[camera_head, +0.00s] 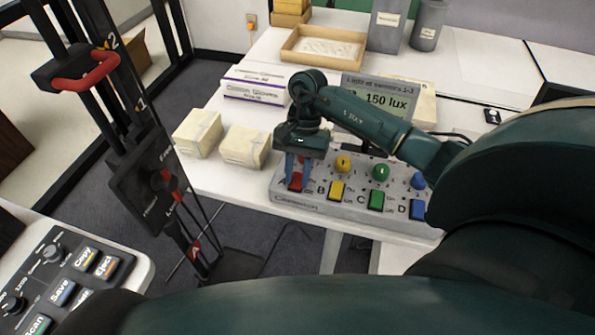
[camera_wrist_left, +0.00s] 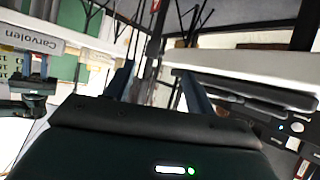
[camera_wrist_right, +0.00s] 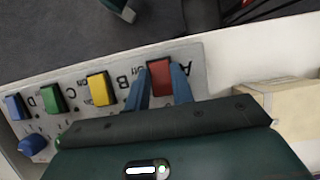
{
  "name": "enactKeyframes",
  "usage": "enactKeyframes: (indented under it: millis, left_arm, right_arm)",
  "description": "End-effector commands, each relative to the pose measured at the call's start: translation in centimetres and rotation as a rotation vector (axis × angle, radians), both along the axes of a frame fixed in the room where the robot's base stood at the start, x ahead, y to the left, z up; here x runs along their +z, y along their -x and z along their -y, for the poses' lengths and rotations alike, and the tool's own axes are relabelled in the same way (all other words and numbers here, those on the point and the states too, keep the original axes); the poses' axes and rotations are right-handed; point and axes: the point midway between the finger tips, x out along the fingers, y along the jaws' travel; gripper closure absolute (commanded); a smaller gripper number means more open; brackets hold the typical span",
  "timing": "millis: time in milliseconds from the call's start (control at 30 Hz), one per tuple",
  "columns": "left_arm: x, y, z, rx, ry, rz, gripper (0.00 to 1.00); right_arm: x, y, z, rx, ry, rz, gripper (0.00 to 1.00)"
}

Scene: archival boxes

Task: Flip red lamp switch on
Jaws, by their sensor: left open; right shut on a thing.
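The lamp control panel (camera_head: 328,201) is a grey box at the table's front edge, with a row of coloured switches and knobs. The red switch (camera_head: 295,181) by letter A is at its left end; it also shows in the right wrist view (camera_wrist_right: 160,78). My right gripper (camera_head: 300,168) points down over the red switch, and its two blue fingers are shut around the switch's sides. Whether the switch is on or off I cannot tell. My left gripper (camera_wrist_left: 158,78) is open and empty in its wrist view, away from the panel.
Yellow switch (camera_head: 336,190), green switch (camera_head: 376,200) and blue switch (camera_head: 417,209) sit right of the red one. A display reading 150 lux (camera_head: 388,98) stands behind. Wrapped blocks (camera_head: 244,147) lie left of the panel. A button console (camera_head: 75,270) is at the lower left.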

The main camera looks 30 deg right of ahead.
Motion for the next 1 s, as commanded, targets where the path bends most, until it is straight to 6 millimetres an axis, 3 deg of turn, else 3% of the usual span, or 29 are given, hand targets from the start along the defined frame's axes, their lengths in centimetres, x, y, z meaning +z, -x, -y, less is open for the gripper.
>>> enactKeyframes:
  millis: [167,400,500,1000]
  left_arm:
    - [-0.4,0.0,0.0,0.000,0.002,-0.001,0.45]
    - [-3.6,-0.2,0.5,0.014,0.065,-0.001,0.45]
    - [-4.1,-0.5,0.6,0.027,0.101,0.011,0.45]
    - [-2.7,0.2,-0.3,0.051,0.113,0.081,0.45]
  right_arm:
    - [-0.2,-0.1,0.1,0.000,-0.006,-0.005,0.99]
    - [-1.0,-0.4,0.5,-0.003,-0.100,-0.087,0.99]
    - [-1.0,-0.5,0.6,-0.004,-0.147,-0.128,0.99]
    - [-0.2,-0.5,0.7,-0.001,-0.225,-0.194,0.99]
